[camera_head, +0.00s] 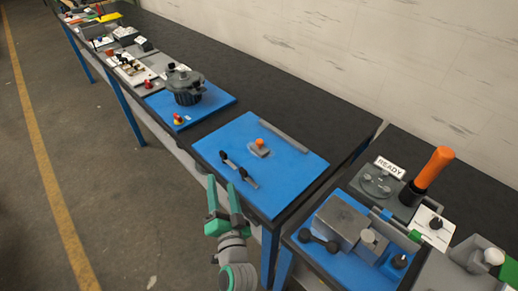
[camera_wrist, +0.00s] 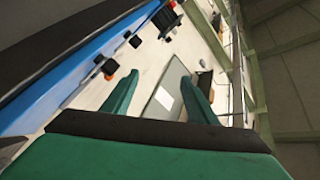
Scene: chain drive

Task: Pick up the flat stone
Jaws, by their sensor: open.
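My gripper (camera_head: 223,184) has green fingers, which stand apart with nothing between them, in front of the middle table's front edge. In the wrist view my gripper (camera_wrist: 160,76) is also open and empty. On the blue board (camera_head: 270,193) lies a small flat grey block (camera_head: 260,153) with an orange knob (camera_head: 260,142) on top. It looks like the flat stone, but I cannot tell for sure. My gripper is in front of the board, apart from this block.
Two black-knobbed handles (camera_head: 226,159) (camera_head: 248,179) lie on the board's near part. A grey bar (camera_head: 284,136) runs along its back edge. A dark pot-like housing (camera_head: 185,86) stands further left. At right are a grey block (camera_head: 341,220) and an orange handle (camera_head: 434,167).

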